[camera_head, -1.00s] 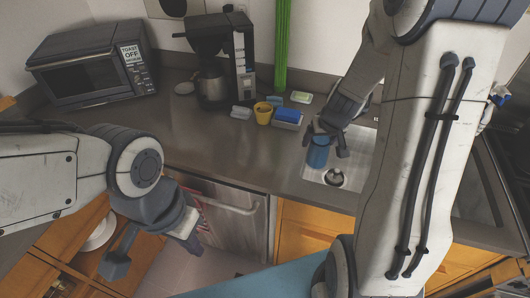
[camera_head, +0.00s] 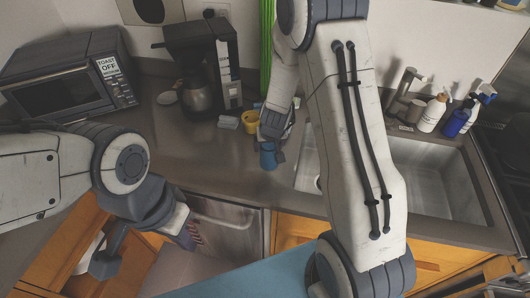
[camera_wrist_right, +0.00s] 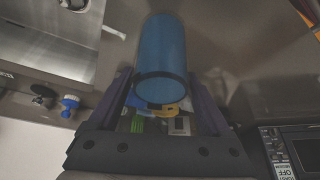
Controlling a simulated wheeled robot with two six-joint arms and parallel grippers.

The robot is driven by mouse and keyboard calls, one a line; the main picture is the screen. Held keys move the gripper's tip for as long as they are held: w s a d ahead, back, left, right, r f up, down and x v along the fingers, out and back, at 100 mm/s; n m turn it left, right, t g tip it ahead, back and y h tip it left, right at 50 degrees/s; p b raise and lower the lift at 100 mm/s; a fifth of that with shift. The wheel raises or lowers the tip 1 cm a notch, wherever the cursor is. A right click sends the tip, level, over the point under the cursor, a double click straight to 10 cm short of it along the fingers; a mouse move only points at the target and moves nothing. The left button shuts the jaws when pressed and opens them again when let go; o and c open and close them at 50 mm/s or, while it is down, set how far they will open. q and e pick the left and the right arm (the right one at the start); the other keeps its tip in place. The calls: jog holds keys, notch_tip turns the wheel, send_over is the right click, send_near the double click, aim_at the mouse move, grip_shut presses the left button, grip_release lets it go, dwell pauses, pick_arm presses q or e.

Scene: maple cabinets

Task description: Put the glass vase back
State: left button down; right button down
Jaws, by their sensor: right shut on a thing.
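The glass vase is a blue see-through cylinder (camera_head: 268,157), upright as far as I can tell. My right gripper (camera_head: 272,140) is shut on it and holds it over the grey counter, just left of the sink. In the right wrist view the vase (camera_wrist_right: 163,55) stands between the two dark fingers of the gripper (camera_wrist_right: 165,95). Whether its base touches the counter I cannot tell. My left gripper (camera_head: 145,250) is open and empty, in front of the counter near the dishwasher.
The sink (camera_head: 430,170) lies right of the vase, with bottles (camera_head: 432,112) behind it. A yellow cup (camera_head: 250,121), a coffee maker (camera_head: 205,70) and a microwave (camera_head: 70,85) stand at the back. The counter (camera_head: 205,145) left of the vase is clear. A lower cabinet (camera_head: 50,245) shows at the left.

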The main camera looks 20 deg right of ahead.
aim_at(265, 155)
jog(key=shift+w+a+f, duration=0.35)
jog(key=shift+w+a, duration=0.05)
jog(key=shift+a, duration=0.15)
jog(key=shift+f+b, duration=1.35)
jog(key=shift+f, duration=0.7)
jog(key=shift+f, duration=0.1)
